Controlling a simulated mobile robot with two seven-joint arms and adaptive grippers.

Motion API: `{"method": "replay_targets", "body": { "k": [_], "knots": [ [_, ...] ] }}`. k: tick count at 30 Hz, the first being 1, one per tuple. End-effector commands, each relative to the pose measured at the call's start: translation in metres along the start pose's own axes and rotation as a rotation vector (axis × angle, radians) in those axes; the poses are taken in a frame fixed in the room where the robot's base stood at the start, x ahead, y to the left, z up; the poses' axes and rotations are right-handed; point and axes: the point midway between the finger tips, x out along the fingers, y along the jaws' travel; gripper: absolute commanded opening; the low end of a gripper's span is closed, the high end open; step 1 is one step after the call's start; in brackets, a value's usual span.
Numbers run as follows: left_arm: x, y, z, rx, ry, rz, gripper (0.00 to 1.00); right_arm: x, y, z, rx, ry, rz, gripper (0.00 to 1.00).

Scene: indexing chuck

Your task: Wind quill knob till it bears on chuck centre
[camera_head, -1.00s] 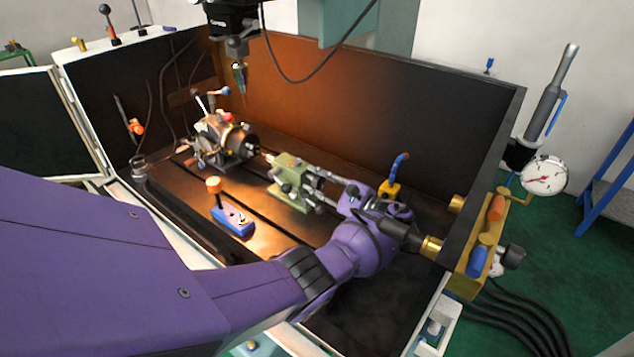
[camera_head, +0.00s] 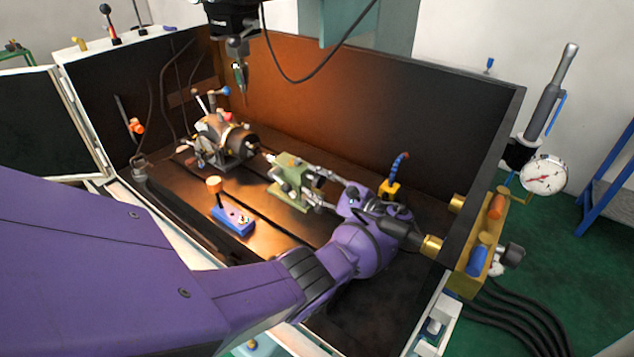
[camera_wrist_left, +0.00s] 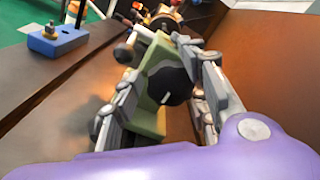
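The indexing chuck (camera_head: 232,142) stands on the machine bed towards the left back. The green tailstock (camera_head: 288,186) stands to its right, its pale quill tip (camera_head: 268,157) pointing at the chuck's front; I cannot tell whether they touch. My left gripper (camera_head: 318,187) reaches the tailstock from the right. In the left wrist view its fingers (camera_wrist_left: 165,95) stand apart on either side of the round black quill knob (camera_wrist_left: 171,84). The right finger looks close to the knob; a gap shows on the left. Contact is unclear. In the head view the knob is mostly hidden. My right gripper is out of view.
A blue block with an orange-topped post (camera_head: 232,220) sits on the bed in front. A yellow-based item with a blue curved hose (camera_head: 391,188) stands behind my wrist. Dark enclosure walls (camera_head: 400,110) close the back and right. A spindle tool (camera_head: 240,75) hangs above the chuck.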

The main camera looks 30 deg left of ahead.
Motion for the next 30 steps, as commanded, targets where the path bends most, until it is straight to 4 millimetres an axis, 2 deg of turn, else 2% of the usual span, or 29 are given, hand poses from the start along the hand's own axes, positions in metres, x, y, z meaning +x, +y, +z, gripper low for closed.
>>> {"method": "replay_targets", "body": {
  "k": [14,17,24,30],
  "knots": [
    [-0.004,0.0,-0.001,-0.002,0.005,0.0,0.45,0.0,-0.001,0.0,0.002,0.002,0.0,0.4],
    [-0.012,-0.001,-0.001,-0.002,0.005,0.0,0.45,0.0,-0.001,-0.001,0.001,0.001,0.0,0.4],
    [-0.05,-0.001,-0.001,-0.001,0.005,-0.001,0.45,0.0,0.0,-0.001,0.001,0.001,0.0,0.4],
    [-0.073,-0.001,0.0,-0.002,0.003,-0.001,0.45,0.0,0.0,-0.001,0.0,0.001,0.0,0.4]
  ]
}}
